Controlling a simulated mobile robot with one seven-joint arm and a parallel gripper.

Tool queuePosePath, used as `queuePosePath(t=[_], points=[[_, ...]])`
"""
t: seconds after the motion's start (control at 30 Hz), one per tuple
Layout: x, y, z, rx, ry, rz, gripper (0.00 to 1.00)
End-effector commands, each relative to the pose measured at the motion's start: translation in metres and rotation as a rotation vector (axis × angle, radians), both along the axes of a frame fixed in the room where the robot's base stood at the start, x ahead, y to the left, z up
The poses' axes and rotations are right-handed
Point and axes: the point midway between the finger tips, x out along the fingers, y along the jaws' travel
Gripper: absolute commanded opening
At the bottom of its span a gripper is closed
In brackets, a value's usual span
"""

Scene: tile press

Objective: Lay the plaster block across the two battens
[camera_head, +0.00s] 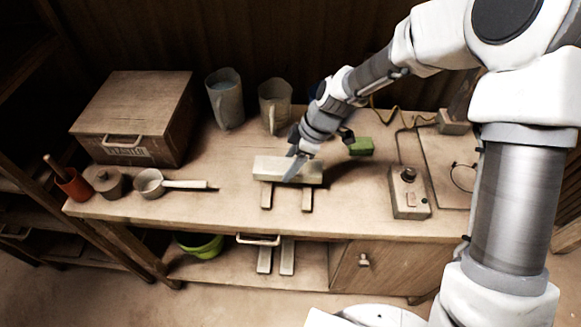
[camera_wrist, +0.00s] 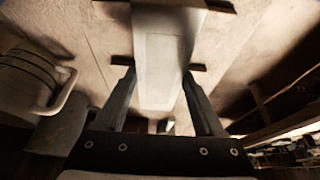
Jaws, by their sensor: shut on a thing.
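The plaster block (camera_head: 272,168) is a pale, flat bar over the middle of the bench, lying crosswise over the two battens. The left batten (camera_head: 266,197) and the right batten (camera_head: 307,199) stick out in front of it; their middles are hidden under it. I cannot tell whether it rests on them or hangs just above. My gripper (camera_head: 293,170) comes from the upper right and is shut on the block. In the wrist view, the block (camera_wrist: 160,62) runs between the two fingers of my gripper (camera_wrist: 160,78), with dark batten edges or shadows on both sides.
A control box (camera_head: 408,193) stands to the right, a green block (camera_head: 361,147) behind. Two jugs (camera_head: 227,100) (camera_head: 274,106) stand at the back. A wooden chest (camera_head: 135,117), a saucepan (camera_head: 150,184), a lidded pot (camera_head: 105,182) and a red cup (camera_head: 74,185) are left. Bench between saucepan and battens is clear.

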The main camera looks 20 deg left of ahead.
Motion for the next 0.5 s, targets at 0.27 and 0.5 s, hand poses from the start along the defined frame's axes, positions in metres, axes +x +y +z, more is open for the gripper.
queuePosePath(t=[0.27,0.5], points=[[0.0,0.0,-0.021,0.0,0.0,0.0,0.0],[0.0,0.0,-0.026,0.0,0.0,-0.001,0.0]])
